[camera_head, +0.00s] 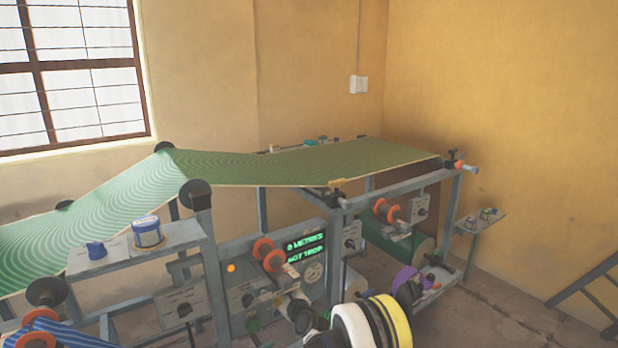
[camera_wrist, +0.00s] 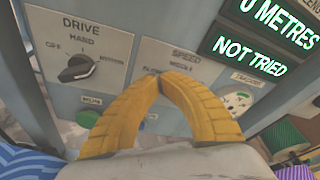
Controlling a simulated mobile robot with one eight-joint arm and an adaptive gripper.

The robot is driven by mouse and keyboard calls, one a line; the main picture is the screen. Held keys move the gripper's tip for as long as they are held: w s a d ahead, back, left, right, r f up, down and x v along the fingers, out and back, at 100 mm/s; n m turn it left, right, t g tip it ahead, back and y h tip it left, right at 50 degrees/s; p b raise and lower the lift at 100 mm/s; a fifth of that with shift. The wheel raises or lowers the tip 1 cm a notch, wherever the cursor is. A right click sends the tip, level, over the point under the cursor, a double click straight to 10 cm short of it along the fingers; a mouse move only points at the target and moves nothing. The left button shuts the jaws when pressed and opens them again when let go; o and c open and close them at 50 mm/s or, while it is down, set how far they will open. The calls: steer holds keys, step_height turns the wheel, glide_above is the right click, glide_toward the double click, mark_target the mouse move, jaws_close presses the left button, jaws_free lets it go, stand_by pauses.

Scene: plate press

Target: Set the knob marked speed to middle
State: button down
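The panel marked SPEED (camera_wrist: 205,72) fills the middle of the wrist view, right of the panel marked DRIVE (camera_wrist: 95,30). My gripper (camera_wrist: 158,76) has two ribbed yellow fingers arched in front of the SPEED panel. Their tips come together just below and left of the SPEED lettering. The speed knob itself is hidden behind the fingers, so its setting and any contact with it cannot be told. The drive knob (camera_wrist: 76,68) is black and sits on its own dial, clear of the fingers.
A green-lettered display (camera_wrist: 250,55) reads 0 METRES and NOT TRIED; it also shows in the head view (camera_head: 305,248). A sloping green web (camera_head: 300,165) runs over the machine. A shelf with a blue-and-white pot (camera_head: 147,232) stands at left.

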steer(key=shift+w+d+f, duration=0.1)
steer(key=shift+d, duration=0.25)
stand_by(0.3)
steer(key=shift+w+d+r, duration=0.3)
steer(key=shift+r, duration=0.1)
steer(key=shift+w+d+r, duration=0.3)
steer(key=shift+w+d, duration=0.05)
steer(key=shift+d, duration=0.35)
stand_by(0.3)
steer(key=shift+w+r, duration=0.1)
steer(key=shift+r, duration=0.2)
steer(key=f+v, duration=0.1)
steer(key=v, duration=0.5)
steer(key=shift+d, duration=0.3)
